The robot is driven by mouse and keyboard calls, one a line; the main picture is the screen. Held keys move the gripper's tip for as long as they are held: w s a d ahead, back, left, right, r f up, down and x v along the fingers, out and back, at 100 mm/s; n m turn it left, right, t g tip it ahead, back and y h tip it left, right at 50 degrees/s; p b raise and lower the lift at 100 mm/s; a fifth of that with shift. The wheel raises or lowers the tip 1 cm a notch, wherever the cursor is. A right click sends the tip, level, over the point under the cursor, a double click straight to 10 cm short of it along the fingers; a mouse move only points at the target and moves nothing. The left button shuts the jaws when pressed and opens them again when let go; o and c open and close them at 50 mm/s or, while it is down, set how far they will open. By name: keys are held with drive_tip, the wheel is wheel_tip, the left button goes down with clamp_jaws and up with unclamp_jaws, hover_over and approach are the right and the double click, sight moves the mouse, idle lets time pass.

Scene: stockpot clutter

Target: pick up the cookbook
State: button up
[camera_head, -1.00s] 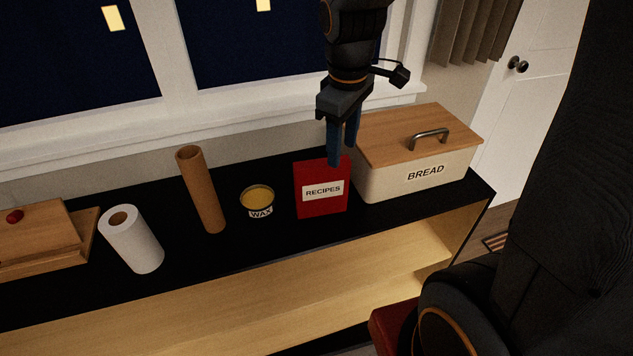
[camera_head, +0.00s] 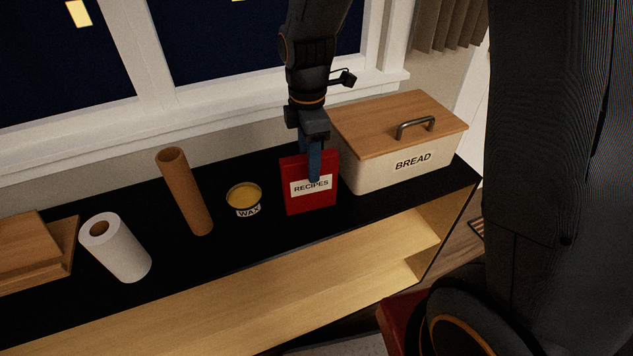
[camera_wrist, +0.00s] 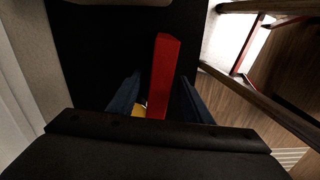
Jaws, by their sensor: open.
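The cookbook (camera_head: 325,201) is a red book with a white label reading RECIPES. In the wrist view the book's red top edge (camera_wrist: 162,75) lies between the two spread fingers of my gripper (camera_wrist: 160,100), with gaps to both sides. The gripper is open. The far finger is mostly hidden behind the book in the head view.
A bread box (camera_head: 400,168) with a wooden lid stands right of the book. A wax tin (camera_head: 244,198) stands close on the left, then a brown cardboard tube (camera_head: 186,195), a paper roll (camera_head: 118,250) and wooden boards (camera_head: 35,245). The window wall is behind.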

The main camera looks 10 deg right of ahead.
sight(300, 195)
drive_tip(key=shift+f+p, duration=1.1)
drive_tip(key=shift+f, duration=2.55)
clamp_jaws()
